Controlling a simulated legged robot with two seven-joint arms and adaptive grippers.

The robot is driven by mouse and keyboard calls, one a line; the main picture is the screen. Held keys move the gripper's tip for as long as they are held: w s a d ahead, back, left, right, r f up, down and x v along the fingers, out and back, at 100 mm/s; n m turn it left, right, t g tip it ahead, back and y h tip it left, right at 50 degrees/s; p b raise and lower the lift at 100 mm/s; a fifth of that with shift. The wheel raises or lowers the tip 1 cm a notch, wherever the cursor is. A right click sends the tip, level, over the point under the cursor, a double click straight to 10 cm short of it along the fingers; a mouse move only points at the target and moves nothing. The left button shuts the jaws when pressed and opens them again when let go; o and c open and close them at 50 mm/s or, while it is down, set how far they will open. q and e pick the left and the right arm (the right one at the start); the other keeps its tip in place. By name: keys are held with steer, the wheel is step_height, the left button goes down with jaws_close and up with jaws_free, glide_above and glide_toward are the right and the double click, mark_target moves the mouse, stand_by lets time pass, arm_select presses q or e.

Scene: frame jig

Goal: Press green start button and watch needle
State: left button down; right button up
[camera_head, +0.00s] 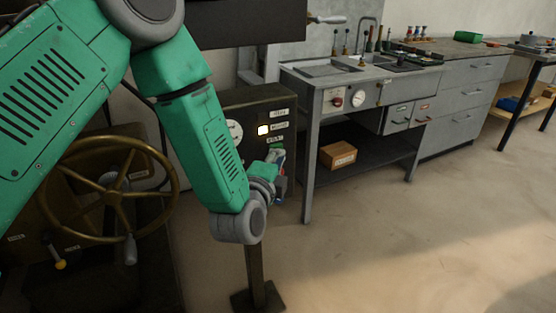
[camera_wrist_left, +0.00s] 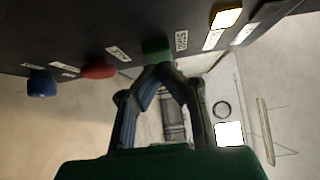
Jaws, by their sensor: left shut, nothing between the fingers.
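The green start button (camera_wrist_left: 157,48) sticks out of a dark control panel in the left wrist view. My left gripper (camera_wrist_left: 163,70) is shut and empty, with its fingertips right at this button; I cannot tell whether they touch it or whether it is pushed in. In the head view my left gripper (camera_head: 277,160) is at the front of the panel box (camera_head: 255,98), and my forearm covers part of the box. A white round dial (camera_head: 234,132) shows beside the forearm, partly hidden; its needle is too small to read. My right gripper is out of view.
A red button (camera_wrist_left: 98,71) and a blue button (camera_wrist_left: 41,84) sit beside the green one. A lit lamp (camera_head: 264,130) glows on the panel. A brass handwheel (camera_head: 112,190) stands at left, a grey workbench (camera_head: 310,90) at right. The floor at right is clear.

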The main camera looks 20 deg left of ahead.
arm_select(q)
steer(key=shift+w+a, duration=0.15)
steer(key=shift+a, duration=0.05)
